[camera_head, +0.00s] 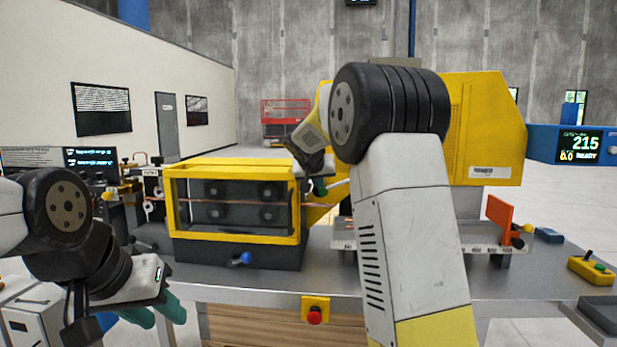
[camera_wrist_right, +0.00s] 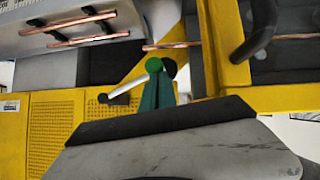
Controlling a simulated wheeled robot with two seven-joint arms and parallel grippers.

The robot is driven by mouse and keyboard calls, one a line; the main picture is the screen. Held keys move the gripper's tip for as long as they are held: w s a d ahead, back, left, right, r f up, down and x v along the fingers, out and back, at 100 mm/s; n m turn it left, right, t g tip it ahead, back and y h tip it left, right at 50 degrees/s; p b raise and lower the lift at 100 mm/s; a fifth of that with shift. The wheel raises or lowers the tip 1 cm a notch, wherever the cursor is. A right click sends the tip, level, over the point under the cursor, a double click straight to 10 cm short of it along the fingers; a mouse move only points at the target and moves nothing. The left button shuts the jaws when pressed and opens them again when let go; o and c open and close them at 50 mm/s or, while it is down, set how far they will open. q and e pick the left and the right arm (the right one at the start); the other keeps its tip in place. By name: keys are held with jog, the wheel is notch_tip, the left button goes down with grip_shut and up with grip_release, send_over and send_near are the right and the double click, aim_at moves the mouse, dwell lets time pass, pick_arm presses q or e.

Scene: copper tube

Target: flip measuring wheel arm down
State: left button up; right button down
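A silver rod (camera_wrist_right: 124,89) slants between the yellow machine parts in the right wrist view, with a black piece at its lower left end. It looks like the measuring wheel arm. Its upper right end is beside a dark round part (camera_wrist_right: 169,67), partly hidden by my right gripper (camera_wrist_right: 155,82). The green fingers overlap the rod's end; I cannot tell whether they touch it or grip it. In the head view my right gripper (camera_head: 320,187) is mostly hidden behind its wrist, at the yellow-framed box's right end. My left gripper (camera_head: 156,311) is low at left, green fingers apart, empty.
The yellow-framed box (camera_head: 234,168) stands on the grey bench (camera_head: 330,267). Copper tube (camera_wrist_right: 172,45) runs between machine parts. A blue-handled knob (camera_head: 241,259), a red stop button (camera_head: 314,316), an orange plate (camera_head: 499,212) and a yellow control box (camera_head: 591,268) are nearby.

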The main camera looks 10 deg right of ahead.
jog(key=shift+f, duration=0.4)
dwell(0.3)
